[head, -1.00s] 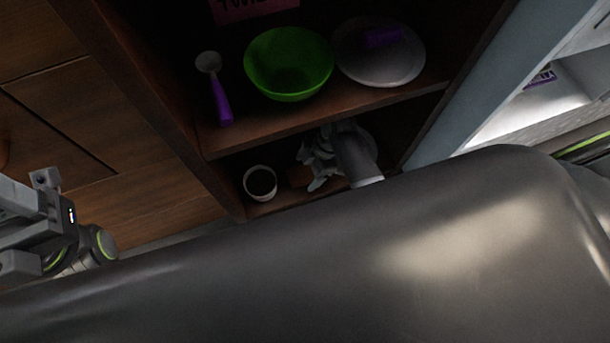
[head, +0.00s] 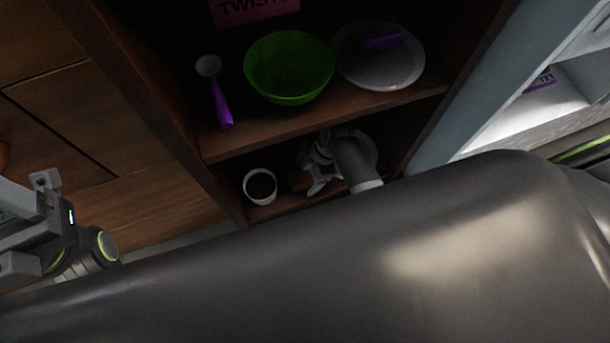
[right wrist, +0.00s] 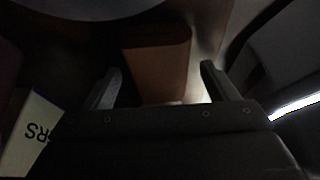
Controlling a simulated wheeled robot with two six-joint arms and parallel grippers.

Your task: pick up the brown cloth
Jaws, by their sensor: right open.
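The brown cloth (head: 299,178) shows as a small, dark reddish-brown patch on the lower shelf, just left of my right gripper (head: 318,168). In the right wrist view a brown, block-like shape that looks like the cloth (right wrist: 157,62) lies ahead, between and beyond the two open fingers (right wrist: 160,75). I cannot tell whether the fingers touch it. My right gripper is inside the lower shelf space, and my own arm covers much of the front. My left gripper (head: 30,230) is at the left edge, partly cut off, away from the shelf.
A white cup (head: 247,190) with dark contents stands left of the cloth. The shelf above holds a green bowl (head: 288,70), a plate (head: 410,70) and a purple-handled scoop (head: 221,108). A lettered box (right wrist: 35,130) is at lower left in the wrist view.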

